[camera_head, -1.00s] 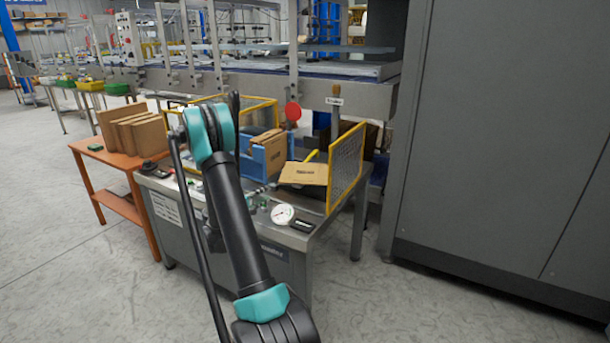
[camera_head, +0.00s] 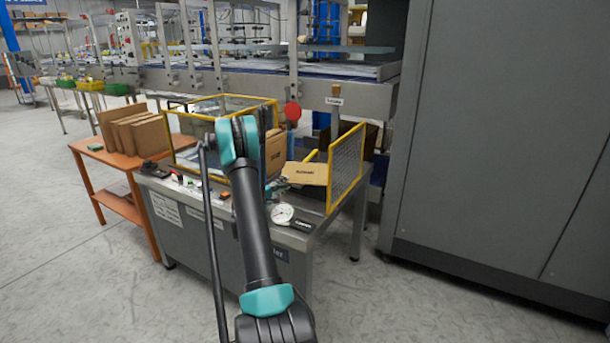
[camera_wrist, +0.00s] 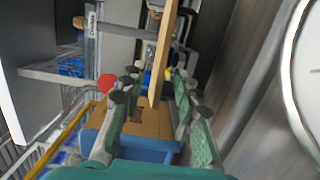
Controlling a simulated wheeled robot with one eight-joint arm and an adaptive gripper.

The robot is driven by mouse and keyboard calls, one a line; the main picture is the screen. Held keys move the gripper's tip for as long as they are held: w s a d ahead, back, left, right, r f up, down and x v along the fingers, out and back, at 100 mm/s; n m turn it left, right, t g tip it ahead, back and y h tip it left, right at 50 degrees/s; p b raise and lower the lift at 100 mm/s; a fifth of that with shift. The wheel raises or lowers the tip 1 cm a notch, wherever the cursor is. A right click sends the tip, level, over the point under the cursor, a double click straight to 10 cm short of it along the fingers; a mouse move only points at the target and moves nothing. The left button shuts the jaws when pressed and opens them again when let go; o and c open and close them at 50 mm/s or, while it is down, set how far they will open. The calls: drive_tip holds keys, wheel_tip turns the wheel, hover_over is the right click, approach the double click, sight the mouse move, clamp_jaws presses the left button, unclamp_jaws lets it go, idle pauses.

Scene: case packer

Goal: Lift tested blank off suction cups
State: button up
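The tested blank is a flat brown cardboard sheet (camera_head: 305,173) with dark print, beside the yellow-framed mesh guard on the machine top. The suction cups under it are hidden. In the wrist view, a tan cardboard strip (camera_wrist: 162,50), apparently this blank seen nearly edge-on, runs into the space between my fingers. My gripper (camera_wrist: 155,80) is open, with green fingers and dark round pads on both sides of the strip. I see gaps on both sides, and no clear contact. In the head view my arm hides most of the gripper.
A blue holder (camera_wrist: 152,147) with brown cardboard stands close below the fingers in the wrist view. The mesh guard (camera_head: 346,168) rises just right of the blank. A pressure gauge (camera_head: 282,214) sits at the front. An orange table (camera_head: 92,153) holds cardboard at left.

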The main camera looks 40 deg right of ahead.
sight(293, 179)
drive_tip(key=shift+s+x, duration=0.15)
drive_tip(key=shift+x, duration=1.2)
drive_tip(key=shift+s+x, duration=0.15)
drive_tip(key=shift+x, duration=1.2)
drive_tip(key=shift+d, duration=0.1)
clamp_jaws()
